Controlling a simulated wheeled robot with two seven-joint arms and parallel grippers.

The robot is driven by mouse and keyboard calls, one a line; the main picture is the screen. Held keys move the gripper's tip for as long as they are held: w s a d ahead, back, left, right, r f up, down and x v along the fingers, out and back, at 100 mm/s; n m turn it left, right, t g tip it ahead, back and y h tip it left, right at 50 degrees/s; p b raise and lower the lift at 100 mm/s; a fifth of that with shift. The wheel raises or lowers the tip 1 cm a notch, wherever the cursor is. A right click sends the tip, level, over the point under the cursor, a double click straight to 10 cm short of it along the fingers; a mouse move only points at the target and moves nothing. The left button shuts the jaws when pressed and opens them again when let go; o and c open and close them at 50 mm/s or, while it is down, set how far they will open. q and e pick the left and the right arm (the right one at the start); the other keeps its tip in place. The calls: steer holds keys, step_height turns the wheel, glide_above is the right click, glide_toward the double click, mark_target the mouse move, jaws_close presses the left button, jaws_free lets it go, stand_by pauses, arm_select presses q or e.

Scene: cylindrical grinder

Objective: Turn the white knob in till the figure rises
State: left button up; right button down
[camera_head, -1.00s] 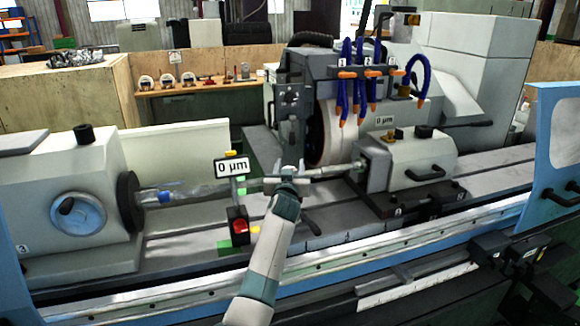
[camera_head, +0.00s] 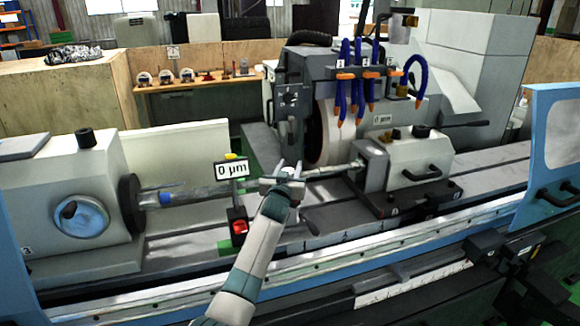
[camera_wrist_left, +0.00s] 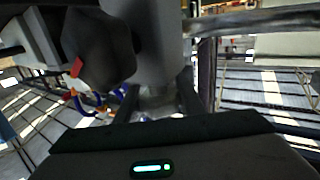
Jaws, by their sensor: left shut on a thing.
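My left gripper (camera_head: 288,170) is at the middle of the machine, in front of the long shaft. A small white knob (camera_head: 291,172) shows between its fingers, mostly hidden by them. In the left wrist view the gripper (camera_wrist_left: 156,104) has its dark fingers on either side of a pale round part, and the jaws are shut on it. A white figure plate (camera_head: 231,169) left of the gripper reads 0 µm. My right gripper is not in view.
A long shaft (camera_head: 200,190) runs behind my gripper between the headstock (camera_head: 70,200) and the tailstock (camera_head: 420,157). The grinding wheel (camera_head: 317,135) is behind. The machine bed (camera_head: 345,216) is open to the right.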

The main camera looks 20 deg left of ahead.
arm_select(q)
steer(key=o, duration=1)
steer(key=shift+o, duration=0.2)
steer(key=shift+s, duration=0.15)
steer(key=shift+s+d+f+b, duration=0.1)
steer(key=shift+s+b, duration=0.2)
steer(key=shift+s, duration=0.55)
steer(key=s+d+b, duration=0.1)
steer(key=s+b, duration=0.3)
steer(key=s, duration=1.1)
steer(key=shift+s+d, duration=0.2)
steer(key=shift+d, duration=0.05)
